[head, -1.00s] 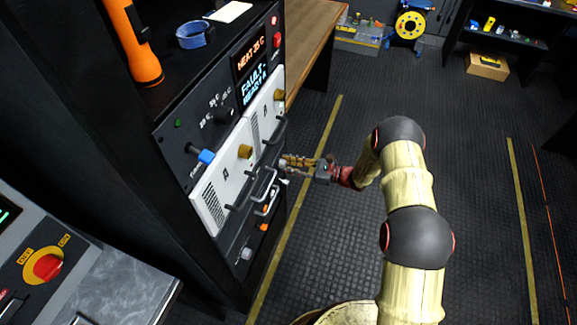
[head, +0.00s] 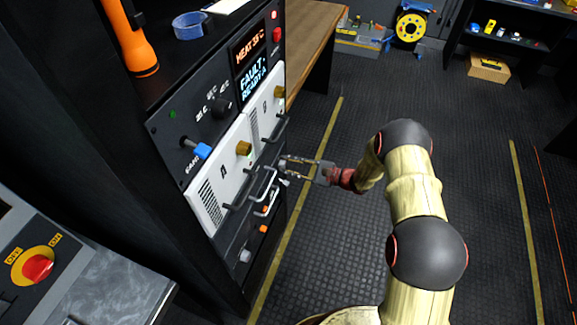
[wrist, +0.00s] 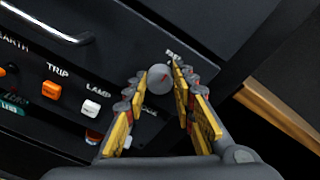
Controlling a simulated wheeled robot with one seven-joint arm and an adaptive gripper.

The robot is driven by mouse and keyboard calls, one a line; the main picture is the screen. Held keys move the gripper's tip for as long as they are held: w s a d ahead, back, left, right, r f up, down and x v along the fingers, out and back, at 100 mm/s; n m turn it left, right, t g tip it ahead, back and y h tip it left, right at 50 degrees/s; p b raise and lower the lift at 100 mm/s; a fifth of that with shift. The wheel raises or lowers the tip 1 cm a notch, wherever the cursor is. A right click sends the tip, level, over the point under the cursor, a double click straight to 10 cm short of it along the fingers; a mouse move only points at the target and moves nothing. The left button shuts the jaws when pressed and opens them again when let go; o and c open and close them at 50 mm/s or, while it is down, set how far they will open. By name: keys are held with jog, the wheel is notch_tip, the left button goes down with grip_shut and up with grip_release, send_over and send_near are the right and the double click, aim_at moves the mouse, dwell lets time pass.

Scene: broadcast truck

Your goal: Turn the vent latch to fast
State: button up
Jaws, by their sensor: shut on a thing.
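In the head view my gripper (head: 287,168) reaches the rack front from the right, and the knob is too small to read there.
The lower panel also carries an orange TRIP switch (wrist: 52,90), a white LAMP switch (wrist: 90,108) and a bar handle (wrist: 50,25). Above are white modules (head: 232,180) with protruding handles and a display (head: 253,85). The floor to the right is clear.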

dwell(0.4)
jog(key=o, duration=1.2)
jog(key=shift+c, duration=0.2)
jog(key=v, duration=1.2)
